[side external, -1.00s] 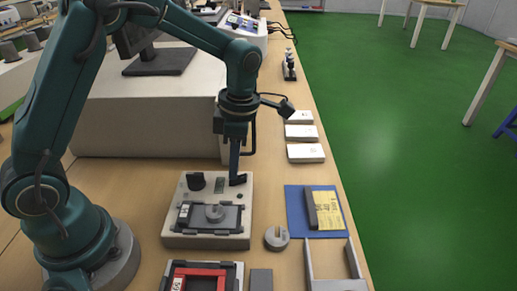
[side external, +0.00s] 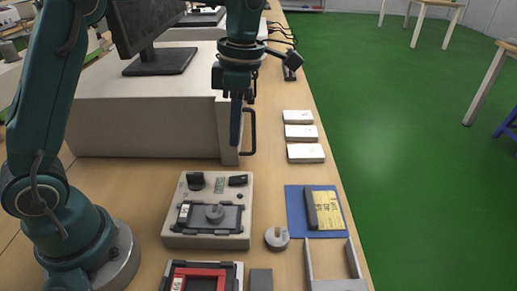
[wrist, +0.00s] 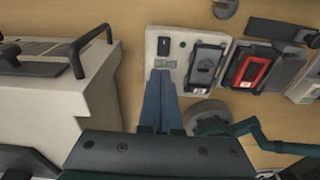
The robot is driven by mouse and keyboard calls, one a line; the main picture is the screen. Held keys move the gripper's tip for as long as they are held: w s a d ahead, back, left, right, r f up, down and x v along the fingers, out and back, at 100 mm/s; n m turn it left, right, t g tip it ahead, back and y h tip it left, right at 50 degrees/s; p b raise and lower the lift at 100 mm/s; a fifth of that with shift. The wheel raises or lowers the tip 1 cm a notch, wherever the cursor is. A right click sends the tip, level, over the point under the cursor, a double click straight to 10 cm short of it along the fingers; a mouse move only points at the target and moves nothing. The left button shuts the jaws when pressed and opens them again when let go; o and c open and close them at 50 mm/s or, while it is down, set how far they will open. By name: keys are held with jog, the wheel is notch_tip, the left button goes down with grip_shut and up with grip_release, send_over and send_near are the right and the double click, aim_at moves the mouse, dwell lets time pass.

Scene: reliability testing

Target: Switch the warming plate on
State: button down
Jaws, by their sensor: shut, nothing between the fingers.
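My gripper (side external: 236,142) is shut and empty, pointing down above and behind the box, clear of the switch. In the wrist view its blue-grey fingers (wrist: 160,74) overlap the box's lower part. I cannot tell the switch's position.
A large pale cabinet with a dark handle (side external: 252,131) stands close behind my gripper. A loose slotted weight (side external: 277,238), a blue mat (side external: 296,217) and several white boxes (side external: 305,153) lie to the right. A red-framed fixture (side external: 203,271) sits in front.

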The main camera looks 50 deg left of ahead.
notch_tip(320, 180, up, 6)
jog(key=f, duration=0.1)
send_over(238, 180)
jog(key=w, duration=0.2)
jog(key=shift+s+r, duration=0.25)
jog(key=shift+s+a+f+g+y, duration=0.1)
jog(key=shift+s+a+g+y, duration=0.2)
jog(key=shift+s+a+y, duration=0.25)
jog(key=shift+s, duration=0.1)
jog(key=x, duration=0.8)
jog(key=d+x, duration=0.1)
jog(key=x, duration=0.3)
jog(key=shift+w+f, duration=0.35)
jog(key=shift+f, duration=0.2)
jog(key=shift+w+d+f, duration=0.1)
jog(key=shift+d+f, duration=0.05)
jog(key=shift+f, duration=0.35)
